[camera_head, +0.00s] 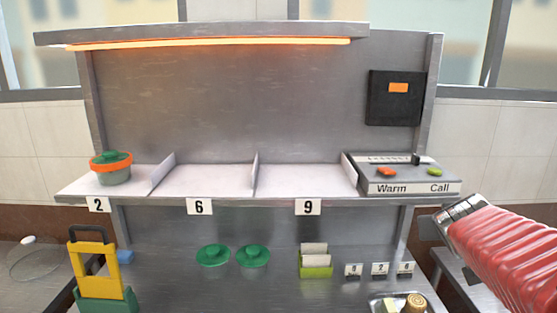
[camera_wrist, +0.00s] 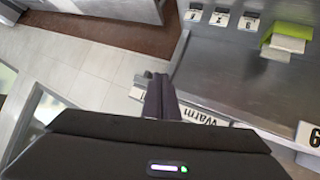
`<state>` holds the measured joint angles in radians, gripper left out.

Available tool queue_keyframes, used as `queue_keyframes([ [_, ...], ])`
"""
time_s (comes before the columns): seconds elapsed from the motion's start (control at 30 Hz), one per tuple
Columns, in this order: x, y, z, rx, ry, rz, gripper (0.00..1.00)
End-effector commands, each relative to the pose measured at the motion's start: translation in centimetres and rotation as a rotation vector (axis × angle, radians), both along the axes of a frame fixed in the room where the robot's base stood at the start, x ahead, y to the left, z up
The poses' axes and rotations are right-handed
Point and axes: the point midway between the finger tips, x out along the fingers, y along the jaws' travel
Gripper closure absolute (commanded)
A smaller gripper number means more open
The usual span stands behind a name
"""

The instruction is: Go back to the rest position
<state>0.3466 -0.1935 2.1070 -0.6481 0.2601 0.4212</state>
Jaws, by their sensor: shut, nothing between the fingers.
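My gripper (camera_wrist: 158,84) shows in the wrist view as dark fingers held together with nothing between them. It is in the air near the end of the control box labelled Warm and Call (camera_head: 408,180), part of which shows beyond the fingers in the wrist view (camera_wrist: 207,119). In the head view my red-sleeved arm reaches in from the right edge, right of the steel counter. The fingers are hard to make out there.
A green-lidded pot with an orange band (camera_head: 112,169) stands in shelf bay 2. Bays 6 and 9 are empty. Below lie two green lids (camera_head: 213,255), (camera_head: 253,256), a green card holder (camera_head: 315,263), number cards (camera_head: 380,269), a tray (camera_head: 376,303) and a yellow-green stand (camera_head: 97,270).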

Motion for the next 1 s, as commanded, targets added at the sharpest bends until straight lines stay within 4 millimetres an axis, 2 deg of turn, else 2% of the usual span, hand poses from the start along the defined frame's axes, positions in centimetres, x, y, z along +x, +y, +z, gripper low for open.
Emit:
queue_keyframes([
  [0.03, -1.7, 1.0, -1.1, 0.016, 0.049, -0.008, 1.0],
  [0.17, -6.5, 4.0, -4.5, 0.075, 0.196, -0.014, 1.0],
  [0.3, -11.7, 8.3, -7.7, 0.154, 0.335, 0.019, 1.0],
  [0.5, -18.1, 14.6, -10.8, 0.266, 0.478, 0.106, 1.0],
  [0.6, -20.8, 17.5, -11.7, 0.316, 0.517, 0.153, 1.0],
  [0.7, -22.8, 19.9, -12.1, 0.357, 0.522, 0.194, 1.0],
  [0.8, -23.7, 21.5, -11.8, 0.367, 0.497, 0.235, 1.0],
  [1.0, -24.1, 22.8, -10.5, 0.347, 0.456, 0.288, 1.0],
])
